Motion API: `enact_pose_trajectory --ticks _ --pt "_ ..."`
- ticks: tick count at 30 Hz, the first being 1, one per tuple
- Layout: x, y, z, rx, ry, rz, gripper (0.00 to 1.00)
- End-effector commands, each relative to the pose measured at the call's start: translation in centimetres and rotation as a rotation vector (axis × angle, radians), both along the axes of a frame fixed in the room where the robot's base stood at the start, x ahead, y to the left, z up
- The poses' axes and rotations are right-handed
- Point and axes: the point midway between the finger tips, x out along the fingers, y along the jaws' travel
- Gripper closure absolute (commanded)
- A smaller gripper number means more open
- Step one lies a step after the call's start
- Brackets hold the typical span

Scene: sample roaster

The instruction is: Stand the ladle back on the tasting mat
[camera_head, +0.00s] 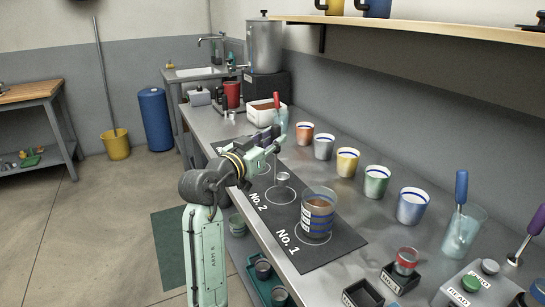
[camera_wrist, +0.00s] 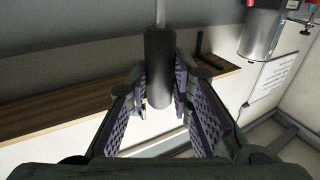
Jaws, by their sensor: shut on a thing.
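My gripper (camera_head: 272,138) is over the far part of the dark tasting mat (camera_head: 336,246). In the wrist view, my gripper (camera_wrist: 160,95) is shut on the ladle's black handle (camera_wrist: 159,62), with its pale shaft running to the top edge. In the head view, what looks like the ladle's small metal cup (camera_head: 283,179) shows below my gripper, by the No. 2 ring. I cannot tell whether it touches the mat. A striped glass (camera_head: 317,214) of brown liquid stands on the No. 1 ring. My gripper hides much of the ladle there.
A row of striped cups (camera_head: 347,162) stands along the wall side of the counter. A white tub (camera_head: 266,112) with a red-handled tool sits beyond my gripper. A glass (camera_head: 463,232) with a blue-handled tool and a button box (camera_head: 470,286) are at the near right.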

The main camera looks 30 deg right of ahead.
Motion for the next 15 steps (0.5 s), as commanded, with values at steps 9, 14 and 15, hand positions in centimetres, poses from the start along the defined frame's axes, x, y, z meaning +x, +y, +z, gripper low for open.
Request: enact_pose_trajectory --ticks 9,14,15 --pt "0.0 0.0 -3.9 0.000 0.001 0.000 1.00" --pt "0.0 0.0 -4.1 -0.001 -0.001 0.000 1.00" --pt "0.0 0.0 -4.1 -0.001 0.000 0.000 1.00"
